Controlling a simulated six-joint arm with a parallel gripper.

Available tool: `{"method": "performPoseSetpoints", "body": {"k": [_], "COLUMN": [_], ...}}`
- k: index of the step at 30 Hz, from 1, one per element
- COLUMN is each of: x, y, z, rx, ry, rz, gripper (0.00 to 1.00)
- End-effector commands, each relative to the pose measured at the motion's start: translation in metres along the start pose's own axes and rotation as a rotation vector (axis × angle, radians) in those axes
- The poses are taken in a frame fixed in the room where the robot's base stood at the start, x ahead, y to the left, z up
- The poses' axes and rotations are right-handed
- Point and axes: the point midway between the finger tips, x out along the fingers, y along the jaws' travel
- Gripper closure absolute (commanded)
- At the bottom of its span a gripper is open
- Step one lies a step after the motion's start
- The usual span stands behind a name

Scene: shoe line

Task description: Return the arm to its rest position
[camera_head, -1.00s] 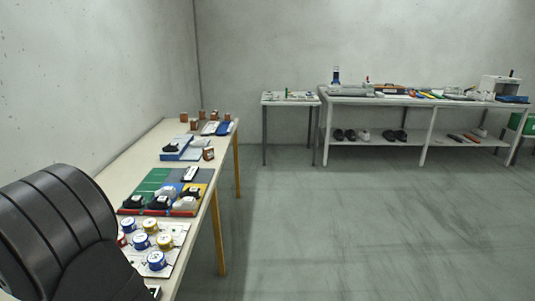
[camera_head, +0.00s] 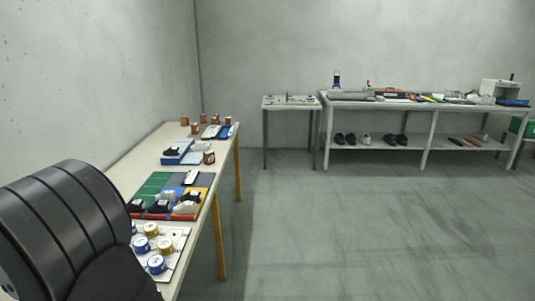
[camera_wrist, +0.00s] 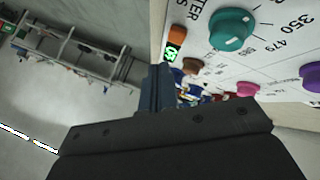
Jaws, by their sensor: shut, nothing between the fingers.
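My arm fills the lower left of the head view as a large dark ribbed link; my gripper is not visible there. In the wrist view, the fingers of my gripper (camera_wrist: 157,90) are together, a narrow dark blue-grey shape above its wide dark body, with nothing seen between them. Beside the fingers is a white panel (camera_wrist: 268,65) with printed numbers, a teal knob (camera_wrist: 231,29), a pink knob (camera_wrist: 248,89), a purple knob (camera_wrist: 314,76) and a small green-lit display (camera_wrist: 172,53). I cannot tell whether the fingers touch the panel.
A long table (camera_head: 145,149) runs along the left wall with a board of round tins (camera_head: 177,240), a coloured mat (camera_head: 155,184) with shoes, and a blue tray (camera_head: 181,153). A bench (camera_head: 430,104) and small table (camera_head: 290,103) stand at the back. The floor (camera_head: 350,230) is open.

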Motion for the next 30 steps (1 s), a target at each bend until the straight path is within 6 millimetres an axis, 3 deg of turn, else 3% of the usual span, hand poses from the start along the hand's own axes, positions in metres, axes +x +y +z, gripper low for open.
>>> {"method": "performPoseSetpoints", "body": {"k": [5, 22, 30], "x": [0.021, -0.047, -0.045], "y": [-0.015, 0.034, 0.05], "z": [0.016, -0.035, -0.036], "rx": [-0.004, 0.005, 0.101], "ry": [-0.003, 0.002, -0.161], "rz": [0.001, -0.004, -0.025], "gripper": [1.0, 1.0, 1.0]}}
